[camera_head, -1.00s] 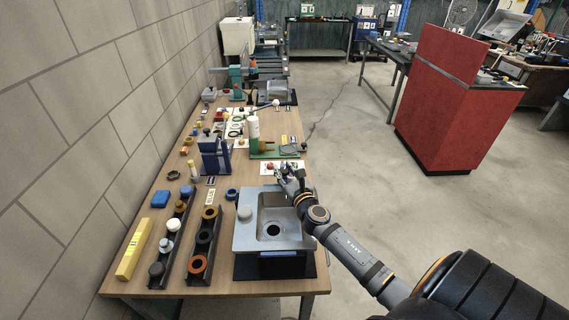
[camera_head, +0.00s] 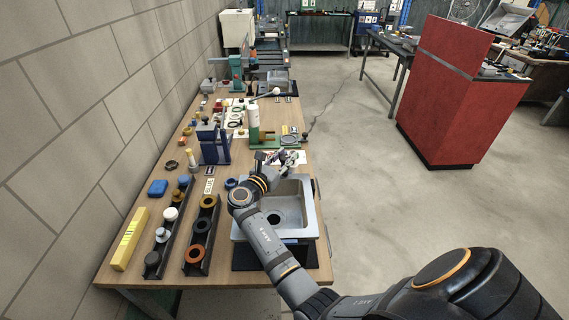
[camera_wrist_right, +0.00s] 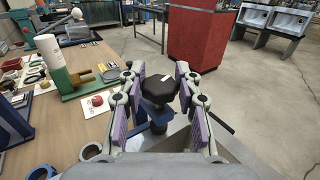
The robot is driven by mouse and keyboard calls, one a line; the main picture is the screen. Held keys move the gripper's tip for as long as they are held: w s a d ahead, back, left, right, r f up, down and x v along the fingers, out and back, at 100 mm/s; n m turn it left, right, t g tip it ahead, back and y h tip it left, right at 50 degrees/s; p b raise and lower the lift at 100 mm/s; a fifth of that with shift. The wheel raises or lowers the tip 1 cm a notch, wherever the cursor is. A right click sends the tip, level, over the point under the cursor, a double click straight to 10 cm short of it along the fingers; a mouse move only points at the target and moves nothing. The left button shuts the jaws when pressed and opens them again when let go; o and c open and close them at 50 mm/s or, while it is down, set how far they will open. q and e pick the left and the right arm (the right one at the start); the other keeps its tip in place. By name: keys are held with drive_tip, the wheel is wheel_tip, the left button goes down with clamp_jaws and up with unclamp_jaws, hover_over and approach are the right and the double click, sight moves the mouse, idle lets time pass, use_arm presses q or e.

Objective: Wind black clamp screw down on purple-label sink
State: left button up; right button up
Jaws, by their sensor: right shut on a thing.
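The grey metal sink (camera_head: 312,218) stands at the near right end of the bench in the head view, with its round drain visible. No purple label can be made out on it. In the right wrist view the black clamp screw knob (camera_wrist_right: 160,89) sits above a blue clamp frame (camera_wrist_right: 158,132) at the sink's edge. My right gripper (camera_head: 288,158) is at the sink's far edge, its arm crossing over the sink. In the wrist view its purple-padded fingers (camera_wrist_right: 160,98) are on both sides of the black knob, shut on it. My left gripper is not in view.
Left of the sink are two dark racks (camera_head: 203,236) with coloured rings and knobs, and a yellow block (camera_head: 130,240). A blue fixture (camera_head: 213,145) and a green-based stand (camera_head: 262,137) are beyond it. Open floor lies to the right.

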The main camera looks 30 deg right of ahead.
sight(285, 157)
drive_tip(key=m+g+b, duration=0.2)
drive_tip(key=g+b, duration=0.2)
drive_tip(key=m+g+b, duration=0.3)
drive_tip(key=g+b, duration=0.1)
drive_tip(key=m+g+h+b, duration=0.1)
drive_tip(key=m+g+b, duration=0.1)
drive_tip(key=g+b, duration=0.2)
drive_tip(key=shift+w+d+f+m, duration=0.1)
drive_tip(key=shift+w+m, duration=0.05)
drive_tip(key=shift+m, duration=0.25)
drive_tip(key=shift+r+m+g+b, duration=0.25)
drive_tip(key=shift+m+g+b, duration=0.3)
drive_tip(key=shift+b, duration=0.25)
drive_tip(key=shift+r, duration=0.15)
drive_tip(key=o, duration=1.2)
wheel_tip(285, 157, up, 10)
drive_tip(key=shift+f, duration=0.15)
